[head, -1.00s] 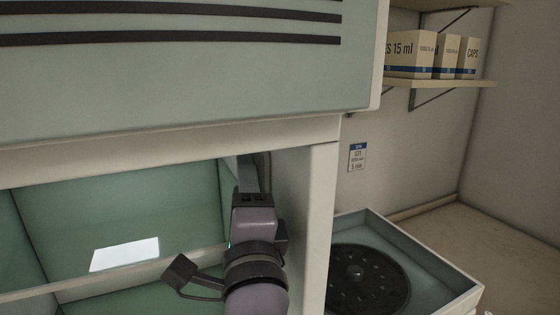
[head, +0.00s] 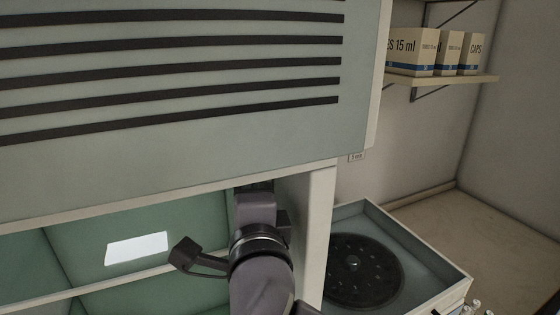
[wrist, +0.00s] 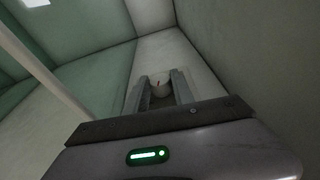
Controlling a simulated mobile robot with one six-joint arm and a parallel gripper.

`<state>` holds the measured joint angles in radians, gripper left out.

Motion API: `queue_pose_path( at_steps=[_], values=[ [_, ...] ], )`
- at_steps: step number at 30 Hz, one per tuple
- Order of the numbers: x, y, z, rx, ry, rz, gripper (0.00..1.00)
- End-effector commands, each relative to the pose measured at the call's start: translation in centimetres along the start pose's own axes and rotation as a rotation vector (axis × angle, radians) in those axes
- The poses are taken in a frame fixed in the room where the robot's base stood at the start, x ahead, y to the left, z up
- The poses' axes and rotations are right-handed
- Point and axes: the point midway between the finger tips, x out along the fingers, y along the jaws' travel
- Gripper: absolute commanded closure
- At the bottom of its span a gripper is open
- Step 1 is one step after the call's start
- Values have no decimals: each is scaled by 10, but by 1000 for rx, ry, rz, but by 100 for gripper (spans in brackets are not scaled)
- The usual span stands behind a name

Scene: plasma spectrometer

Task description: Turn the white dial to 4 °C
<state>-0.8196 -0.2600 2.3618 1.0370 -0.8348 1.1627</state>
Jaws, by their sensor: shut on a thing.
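The white dial (wrist: 161,85) shows small in the wrist view, on a pale wall at the back of a narrow recess. A short red mark shows on its face. My gripper (wrist: 160,89) has its two grey fingers on either side of the dial, shut on it. The dial's scale and figures are too small to read. In the head view my arm reaches up into the opening under the slatted panel. The fingers and the dial are hidden there behind the panel and my wrist.
The slatted front panel (head: 170,150) hangs low above my arm. A cream post (head: 318,225) stands close on the right. Beyond it is a grey tray (head: 440,250) with a dark round plate (head: 365,272). A shelf (head: 460,82) with boxes is at upper right.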

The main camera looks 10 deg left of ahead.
Motion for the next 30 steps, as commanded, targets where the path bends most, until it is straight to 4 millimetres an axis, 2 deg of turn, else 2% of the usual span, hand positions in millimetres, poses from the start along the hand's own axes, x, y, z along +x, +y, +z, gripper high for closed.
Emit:
queue_pose_path(
  at_steps=[1, 7, 16, 17, 20, 30],
  values=[
    [0, -13, 0, -6, 2, 32, 100],
    [0, -7, 0, -26, 5, 113, 100],
    [0, -3, 0, -29, 5, 118, 100],
    [0, -3, 0, -29, 5, 118, 67],
    [0, -3, 0, -28, 6, 118, 49],
    [1, -3, 0, -28, 6, 118, 49]
  ],
)
